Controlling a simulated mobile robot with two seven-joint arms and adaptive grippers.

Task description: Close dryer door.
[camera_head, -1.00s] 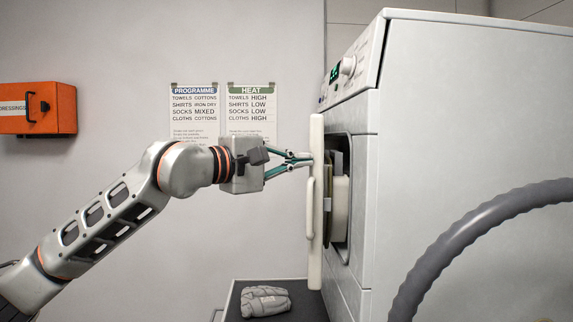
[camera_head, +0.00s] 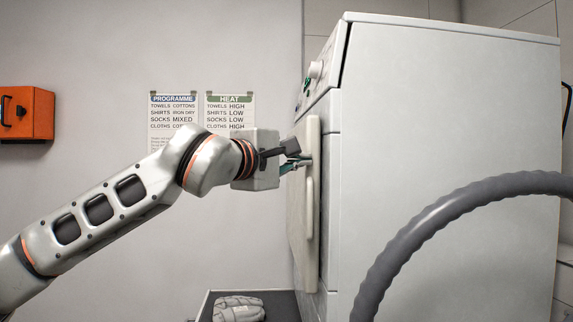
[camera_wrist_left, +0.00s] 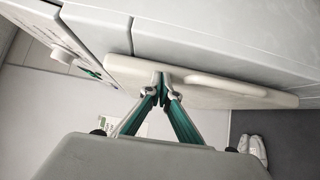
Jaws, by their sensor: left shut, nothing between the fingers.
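The dryer (camera_head: 440,120) stands at the right with its front facing left. Its pale door (camera_head: 306,255) lies against or very close to the front; I cannot tell whether it is latched. The door's upright handle (camera_head: 310,208) faces me. My left gripper (camera_head: 300,163) is shut and empty, with its fingertips at the outer face of the door, above the handle. In the left wrist view the shut fingertips (camera_wrist_left: 161,86) meet the door panel (camera_wrist_left: 125,67), and the handle (camera_wrist_left: 235,87) runs off to the right. My right gripper is not in view.
A thick grey hose (camera_head: 440,225) curves in front of the dryer's side. An orange box (camera_head: 28,113) and two posters (camera_head: 230,125) are on the wall.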

